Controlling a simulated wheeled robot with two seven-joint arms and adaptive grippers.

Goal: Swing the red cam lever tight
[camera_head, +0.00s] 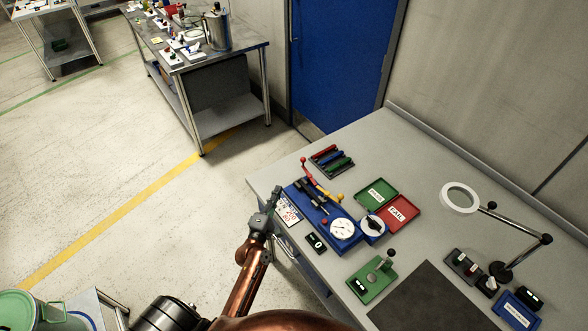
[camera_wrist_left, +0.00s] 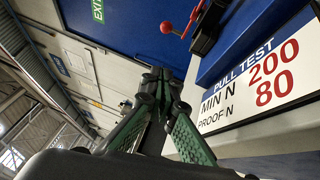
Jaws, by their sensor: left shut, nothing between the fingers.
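The red cam lever (camera_head: 314,178) rises from the blue pull-test fixture (camera_head: 346,242) on the grey bench, with a red ball at its upper end. In the left wrist view the red lever (camera_wrist_left: 190,20) shows at the top, its ball toward the left. My left gripper (camera_head: 275,191) is shut and empty at the bench's left edge, beside the fixture and apart from the lever. Its shut fingertips (camera_wrist_left: 158,76) show in the left wrist view, left of the white PULL TEST label (camera_wrist_left: 255,82). My right gripper is not in view.
Around the fixture are a rack of coloured handles (camera_head: 332,160), a green tray (camera_head: 376,194), a red tray (camera_head: 400,213), a small black display (camera_head: 316,243) and a green toggle stand (camera_head: 372,278). A magnifier lamp (camera_head: 460,197) stands at the right.

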